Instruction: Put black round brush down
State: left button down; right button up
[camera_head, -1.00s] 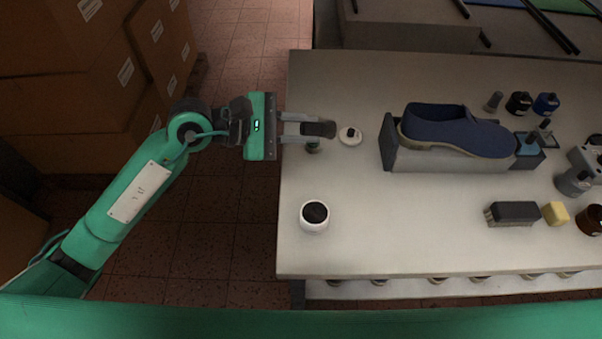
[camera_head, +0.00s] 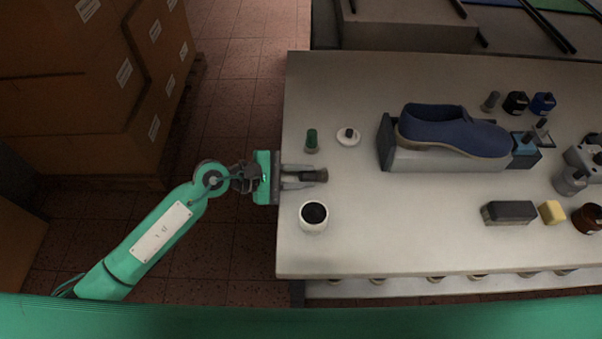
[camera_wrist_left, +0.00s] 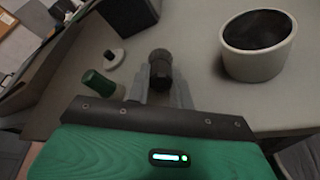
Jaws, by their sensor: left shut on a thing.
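The black round brush (camera_head: 320,175) is in my left gripper (camera_head: 305,177), near the left edge of the table. The gripper's fingers are shut on it. In the left wrist view the brush (camera_wrist_left: 160,68) stands out between the two fingers (camera_wrist_left: 160,92), its dark round end pointing away from the wrist. I cannot tell whether the brush touches the table. A white cup with a dark inside (camera_head: 314,216) stands just below the gripper in the head view; it is at the upper right in the left wrist view (camera_wrist_left: 258,45). My right gripper is not in view.
A green-topped small container (camera_head: 311,140) and a white lid-like disc (camera_head: 348,136) stand just beyond the gripper. A blue shoe (camera_head: 452,128) rests on a grey block (camera_head: 400,158). A black brush block (camera_head: 509,212) and yellow block (camera_head: 551,212) lie right. The table (camera_head: 400,235) is clear at front centre.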

aim_at(299, 177)
pick_arm(q)
jog(key=shift+f, duration=0.15)
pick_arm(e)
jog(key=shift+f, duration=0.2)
pick_arm(q)
jog(key=c, duration=1.5)
grip_release()
jog(key=shift+c, duration=0.2)
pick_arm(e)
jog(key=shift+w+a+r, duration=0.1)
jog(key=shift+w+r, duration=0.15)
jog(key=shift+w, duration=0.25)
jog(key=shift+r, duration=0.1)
